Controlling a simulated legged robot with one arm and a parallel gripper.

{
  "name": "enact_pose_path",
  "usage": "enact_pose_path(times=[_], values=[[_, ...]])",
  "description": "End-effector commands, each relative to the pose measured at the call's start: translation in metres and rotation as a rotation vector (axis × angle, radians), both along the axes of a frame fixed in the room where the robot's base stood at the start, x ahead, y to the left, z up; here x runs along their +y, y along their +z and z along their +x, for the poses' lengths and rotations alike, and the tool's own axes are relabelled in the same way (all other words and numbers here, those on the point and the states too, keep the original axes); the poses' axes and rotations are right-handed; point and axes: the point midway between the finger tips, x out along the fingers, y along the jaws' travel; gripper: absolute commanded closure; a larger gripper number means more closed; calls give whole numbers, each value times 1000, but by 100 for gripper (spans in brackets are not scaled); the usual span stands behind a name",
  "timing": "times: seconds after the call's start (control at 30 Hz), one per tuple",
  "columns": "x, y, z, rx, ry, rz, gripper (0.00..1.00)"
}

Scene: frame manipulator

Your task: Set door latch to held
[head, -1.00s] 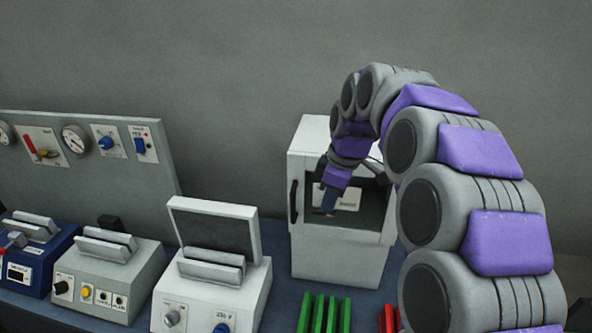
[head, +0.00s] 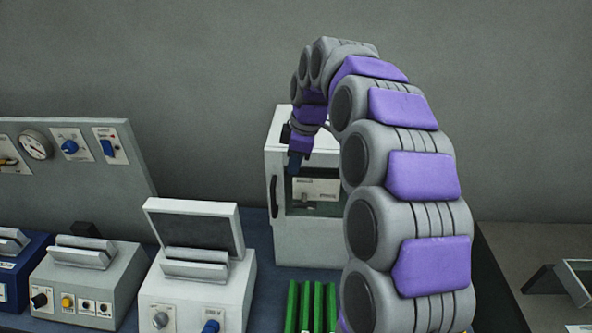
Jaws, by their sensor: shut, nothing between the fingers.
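The white cabinet (head: 310,244) stands at the back of the bench, with a dark window in its front and a dark vertical handle (head: 273,197) on the left edge. Behind the window a pale panel (head: 316,187) with a small light knob (head: 305,195) shows. I cannot make out its lettering or the latch's setting. My gripper (head: 294,163) is shut and empty, pointing down in front of the cabinet's upper left front. I cannot tell whether it touches the cabinet. My arm hides the cabinet's right side.
A white device with a raised lid (head: 193,228) stands left of the cabinet. A grey device (head: 84,274) and a blue one (head: 12,270) stand further left, before an upright panel with dials (head: 100,190). Green bars (head: 311,305) lie in front of the cabinet. A tray (head: 580,280) sits far right.

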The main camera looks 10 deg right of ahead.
Motion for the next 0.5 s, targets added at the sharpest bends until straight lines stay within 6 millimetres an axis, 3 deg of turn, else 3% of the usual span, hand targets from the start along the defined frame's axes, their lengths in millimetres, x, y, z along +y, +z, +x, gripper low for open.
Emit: enact_pose_path(times=[0.5], values=[[9,-90,11,1,-4,2,100]])
